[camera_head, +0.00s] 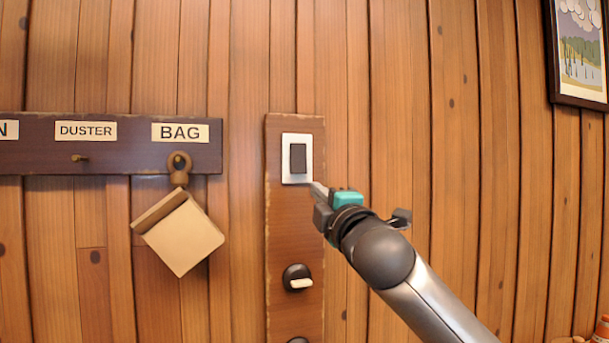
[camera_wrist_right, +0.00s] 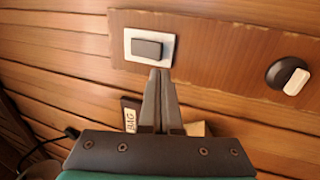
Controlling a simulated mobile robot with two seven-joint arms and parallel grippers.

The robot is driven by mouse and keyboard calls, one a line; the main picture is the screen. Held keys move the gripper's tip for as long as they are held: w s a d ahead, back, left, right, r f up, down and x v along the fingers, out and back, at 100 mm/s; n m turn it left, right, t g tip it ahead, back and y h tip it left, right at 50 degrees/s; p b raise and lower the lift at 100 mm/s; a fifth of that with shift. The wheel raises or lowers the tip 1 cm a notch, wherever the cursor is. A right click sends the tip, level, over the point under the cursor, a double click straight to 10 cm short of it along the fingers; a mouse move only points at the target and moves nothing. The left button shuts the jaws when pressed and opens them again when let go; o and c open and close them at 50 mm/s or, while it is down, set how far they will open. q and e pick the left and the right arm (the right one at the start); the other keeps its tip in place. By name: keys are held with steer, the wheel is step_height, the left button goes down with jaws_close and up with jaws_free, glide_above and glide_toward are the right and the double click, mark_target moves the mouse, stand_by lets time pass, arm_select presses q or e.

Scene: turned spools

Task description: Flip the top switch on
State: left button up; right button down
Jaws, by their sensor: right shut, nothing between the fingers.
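The top switch (camera_head: 298,158) is a dark rocker in a white plate near the top of a vertical wooden board (camera_head: 281,230). My right gripper (camera_head: 315,187) is shut and empty, with its tips just below the lower right of the switch plate. In the right wrist view the switch (camera_wrist_right: 147,48) lies just beyond the shut fingertips (camera_wrist_right: 160,73). I cannot tell whether the tips touch the plate. Whether the rocker is pressed at its top or bottom is hard to tell. My left gripper is not in view.
Lower on the board is a round dark switch with a white lever (camera_head: 298,279), and part of another dark fixture below it. At left, a labelled hook rail (camera_head: 120,158) holds a hanging tan bag (camera_head: 180,235). A framed picture (camera_head: 580,50) hangs at upper right.

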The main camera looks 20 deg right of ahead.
mark_target(300, 173)
steer(key=shift+p+x, duration=1.25)
steer(key=shift+x, duration=3.25)
